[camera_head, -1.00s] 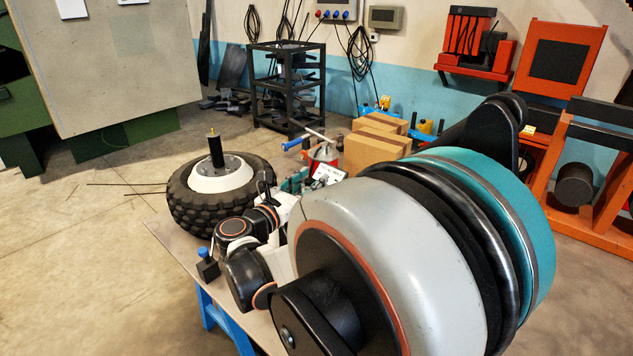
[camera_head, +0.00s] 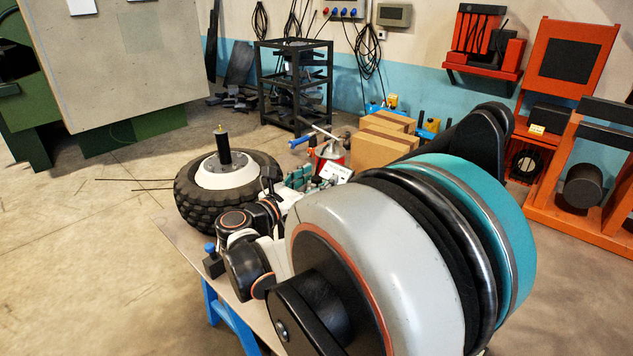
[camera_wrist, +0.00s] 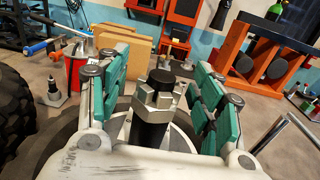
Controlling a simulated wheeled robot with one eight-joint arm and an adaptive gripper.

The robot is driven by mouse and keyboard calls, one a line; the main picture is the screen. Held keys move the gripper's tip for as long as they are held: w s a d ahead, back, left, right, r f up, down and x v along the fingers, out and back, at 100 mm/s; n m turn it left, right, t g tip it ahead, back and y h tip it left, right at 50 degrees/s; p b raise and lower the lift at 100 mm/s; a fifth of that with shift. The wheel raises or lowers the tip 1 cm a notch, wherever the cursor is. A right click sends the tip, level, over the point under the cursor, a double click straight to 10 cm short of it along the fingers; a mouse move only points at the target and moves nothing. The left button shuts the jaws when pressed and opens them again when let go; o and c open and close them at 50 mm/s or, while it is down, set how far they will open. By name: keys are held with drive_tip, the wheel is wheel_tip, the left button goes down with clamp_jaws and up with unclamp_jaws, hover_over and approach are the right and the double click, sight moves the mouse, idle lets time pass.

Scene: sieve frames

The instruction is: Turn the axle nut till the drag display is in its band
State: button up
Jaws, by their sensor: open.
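In the wrist view, a grey metal axle nut (camera_wrist: 157,88) with notches sits on a dark post (camera_wrist: 148,132). Part of a pale hub (camera_wrist: 181,140) and a dark tyre show below it. My gripper (camera_wrist: 158,76) is open, its teal pads on either side of the nut. A gap shows between the nut and each pad. In the head view, my gripper (camera_head: 308,180) is small and partly behind my arm, and the nut there is hidden. A grey box with a screen (camera_head: 394,15) hangs on the wall. I cannot read it or tell whether it is the drag display.
A second tyre (camera_head: 188,205) with a white hub and upright black post lies left of my gripper. A red can-like stand (camera_head: 331,160) with a blue-handled bar and cardboard boxes (camera_head: 383,150) are behind. A small blue-knobbed block (camera_head: 213,264) sits at the table's left edge.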

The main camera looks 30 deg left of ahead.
drive_tip(key=shift+s, duration=0.1)
drive_tip(key=v, duration=1.1)
drive_tip(key=shift+s, duration=0.4)
drive_tip(key=shift+a, duration=0.1)
